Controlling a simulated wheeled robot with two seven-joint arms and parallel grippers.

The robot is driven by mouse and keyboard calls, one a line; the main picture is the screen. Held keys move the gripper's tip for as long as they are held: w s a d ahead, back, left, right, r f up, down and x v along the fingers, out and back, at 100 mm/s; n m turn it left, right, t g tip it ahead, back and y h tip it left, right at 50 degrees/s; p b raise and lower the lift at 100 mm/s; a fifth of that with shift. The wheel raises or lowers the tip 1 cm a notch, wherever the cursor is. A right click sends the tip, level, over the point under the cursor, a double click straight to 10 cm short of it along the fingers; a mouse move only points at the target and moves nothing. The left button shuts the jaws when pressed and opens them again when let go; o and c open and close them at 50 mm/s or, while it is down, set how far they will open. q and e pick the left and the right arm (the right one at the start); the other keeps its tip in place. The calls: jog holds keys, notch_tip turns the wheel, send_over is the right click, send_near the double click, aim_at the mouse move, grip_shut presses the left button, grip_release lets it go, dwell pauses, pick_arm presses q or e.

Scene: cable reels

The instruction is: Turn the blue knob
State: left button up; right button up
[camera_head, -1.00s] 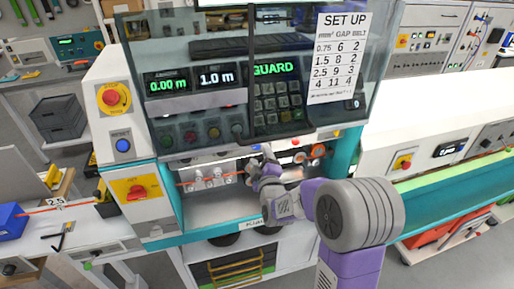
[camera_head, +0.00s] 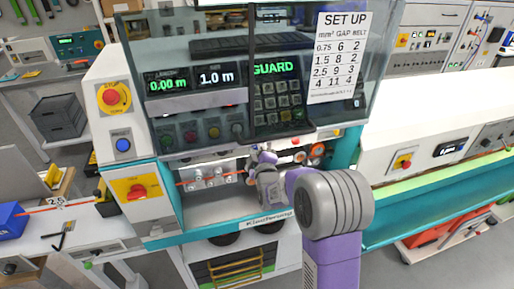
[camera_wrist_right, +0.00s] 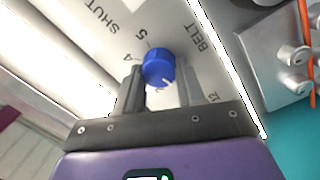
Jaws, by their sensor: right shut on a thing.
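The blue knob (camera_wrist_right: 158,66) shows in the right wrist view on a pale panel marked BELT and SHUT, with numbers around it. A white mark on the knob points to the lower right of that picture. My right gripper (camera_wrist_right: 161,82) has its two fingers on either side of the knob and is shut on it. In the head view my right gripper (camera_head: 258,158) reaches into the opening below the machine's keypad. The knob is hidden behind it there. My left gripper is not in view.
The clear guard and keypad (camera_head: 277,100) hang just above my right arm. Metal rollers and an orange cable (camera_wrist_right: 304,40) lie beside the knob panel. A red stop button (camera_head: 114,97), a blue reset button (camera_head: 123,145) and a red switch (camera_head: 136,192) are at the left.

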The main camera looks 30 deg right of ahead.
jog(key=shift+c, duration=0.8)
jog(key=shift+d+m+y+b, duration=0.1)
jog(key=shift+m+y+b, duration=0.2)
jog(key=shift+m+b, duration=2.7)
jog(key=shift+d+m+y+b, duration=0.15)
jog(key=shift+m+y+b, duration=0.15)
jog(key=shift+m+b, duration=2.65)
jog(key=shift+d+m+y+b, duration=0.1)
jog(key=shift+m+y+b, duration=0.2)
jog(key=shift+m+b, duration=2.65)
jog(key=shift+r+m+p, duration=0.1)
jog(key=shift+m+p, duration=0.35)
jog(key=shift+m, duration=0.15)
jog(key=o, duration=1.1)
jog(key=shift+c, duration=0.2)
